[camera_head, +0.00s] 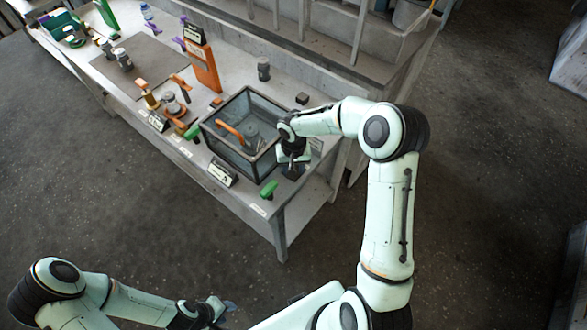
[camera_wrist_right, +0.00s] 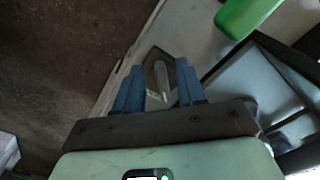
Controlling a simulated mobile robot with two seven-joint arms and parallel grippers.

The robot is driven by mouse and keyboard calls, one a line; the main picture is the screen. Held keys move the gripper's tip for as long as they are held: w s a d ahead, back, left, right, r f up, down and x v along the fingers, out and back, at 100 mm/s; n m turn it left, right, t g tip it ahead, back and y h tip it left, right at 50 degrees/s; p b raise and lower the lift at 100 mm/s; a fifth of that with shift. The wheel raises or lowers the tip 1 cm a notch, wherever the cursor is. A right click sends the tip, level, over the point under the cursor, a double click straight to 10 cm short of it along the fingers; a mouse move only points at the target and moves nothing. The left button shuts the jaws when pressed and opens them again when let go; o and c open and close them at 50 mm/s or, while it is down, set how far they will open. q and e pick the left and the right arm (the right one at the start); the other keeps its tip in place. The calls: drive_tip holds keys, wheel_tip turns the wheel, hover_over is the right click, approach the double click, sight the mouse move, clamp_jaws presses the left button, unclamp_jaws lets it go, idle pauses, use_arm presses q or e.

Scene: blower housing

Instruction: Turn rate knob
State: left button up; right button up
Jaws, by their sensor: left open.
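My right gripper (camera_head: 292,168) points down at the right end of the table, beside the dark-framed clear box. In the right wrist view its two blue fingers (camera_wrist_right: 158,80) stand apart. A dark pointed plate with a pale raised bar, perhaps the rate knob (camera_wrist_right: 160,76), shows between and beyond them. I see a gap on both sides of the bar; contact cannot be told. In the head view this part is mostly hidden by the gripper. My left gripper (camera_head: 224,309) is open and empty at the bottom, over the floor, away from the table.
The dark-framed box (camera_head: 209,135) holds an orange handle (camera_head: 229,129). A label stand (camera_head: 222,174) stands by the box. An orange upright (camera_head: 204,67) stands farther back.

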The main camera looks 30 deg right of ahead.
drive_tip(key=shift+f, duration=0.35)
clamp_jaws()
